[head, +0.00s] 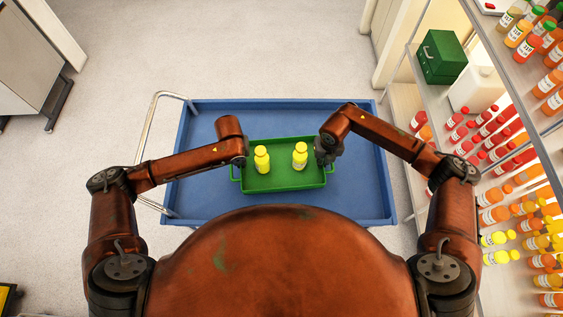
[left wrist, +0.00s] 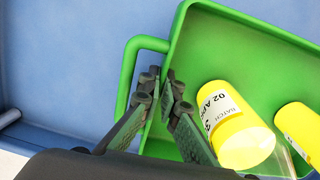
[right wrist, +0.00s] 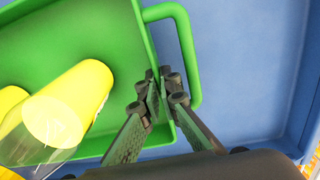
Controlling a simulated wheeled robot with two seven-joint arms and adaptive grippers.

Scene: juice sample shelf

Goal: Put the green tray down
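The green tray (head: 282,181) is over the middle of the blue cart (head: 205,125); I cannot tell whether it touches the cart's surface. Two yellow bottles with labels stand in it, a left one (head: 262,160) and a right one (head: 300,157). My left gripper (head: 242,158) is at the tray's left end, its fingers (left wrist: 162,88) closed on the end wall beside the loop handle. My right gripper (head: 324,152) is at the right end, its fingers (right wrist: 161,86) closed on that wall in the same way. The tray's underside is hidden.
A shelf with rows of red, orange and yellow bottles (head: 495,215) stands close on the right. A green box (head: 441,56) and a white container (head: 474,92) are on it further back. The cart's bed has free room around the tray. The cart's rim is raised.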

